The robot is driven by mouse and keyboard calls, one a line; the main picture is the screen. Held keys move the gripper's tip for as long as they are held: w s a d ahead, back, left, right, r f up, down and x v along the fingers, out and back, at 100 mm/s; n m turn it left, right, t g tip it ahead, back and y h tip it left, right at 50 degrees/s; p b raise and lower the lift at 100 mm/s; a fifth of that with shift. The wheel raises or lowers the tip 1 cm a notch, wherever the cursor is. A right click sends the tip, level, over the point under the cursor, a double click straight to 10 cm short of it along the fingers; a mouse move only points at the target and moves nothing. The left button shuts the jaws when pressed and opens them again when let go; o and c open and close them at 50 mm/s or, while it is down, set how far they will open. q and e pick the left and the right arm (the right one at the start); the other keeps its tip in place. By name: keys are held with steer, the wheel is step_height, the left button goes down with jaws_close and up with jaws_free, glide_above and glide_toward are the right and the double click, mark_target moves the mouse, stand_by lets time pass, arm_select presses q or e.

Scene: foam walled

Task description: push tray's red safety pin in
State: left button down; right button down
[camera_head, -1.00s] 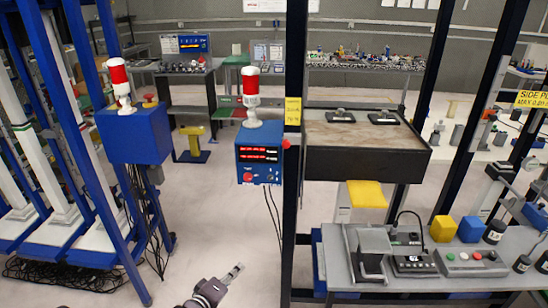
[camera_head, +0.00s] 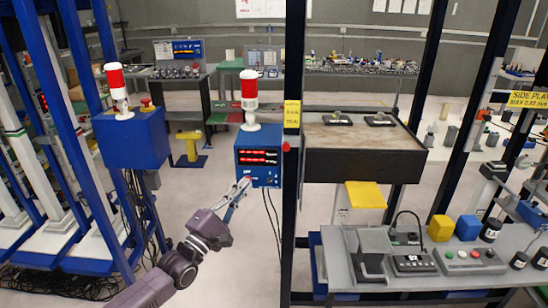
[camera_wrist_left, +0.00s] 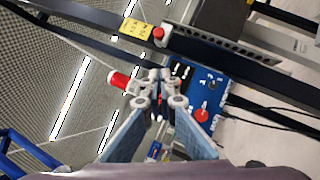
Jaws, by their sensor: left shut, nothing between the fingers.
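A red pin with a round head (camera_head: 286,146) sticks out of the dark post at the left side of the dark, brown-topped tray (camera_head: 365,165), below a yellow label. In the left wrist view, the red pin (camera_wrist_left: 158,33) shows beside the yellow label, above my fingers. My left gripper (camera_head: 245,182) is shut and empty, reaching up in front of the lower left of the blue control box (camera_head: 257,152). It is below and left of the pin, apart from it. In the left wrist view, my left gripper (camera_wrist_left: 160,110) covers part of the blue panel. My right gripper is not seen.
A red-and-white beacon (camera_head: 249,98) stands on the blue box, and black cables hang below it. A yellow plate (camera_head: 365,195) juts out under the tray. A grey bench (camera_head: 450,270) with devices stands at right.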

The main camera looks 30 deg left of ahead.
arm_select(q)
steer(key=d+p+x, duration=0.1)
steer(key=p+x, duration=0.1)
steer(key=x, duration=0.4)
steer(key=d+p+x, duration=0.1)
steer(key=p+x, duration=0.1)
steer(key=x, duration=0.4)
steer(key=shift+w+d+r+p, duration=0.25)
steer(key=shift+d+r+p, duration=0.15)
steer(key=shift+r, duration=0.05)
steer(key=w+d, duration=0.2)
steer(key=d, duration=0.1)
steer(key=shift+w+d, duration=0.1)
steer(key=shift+d, duration=0.15)
steer(key=v, duration=1.2)
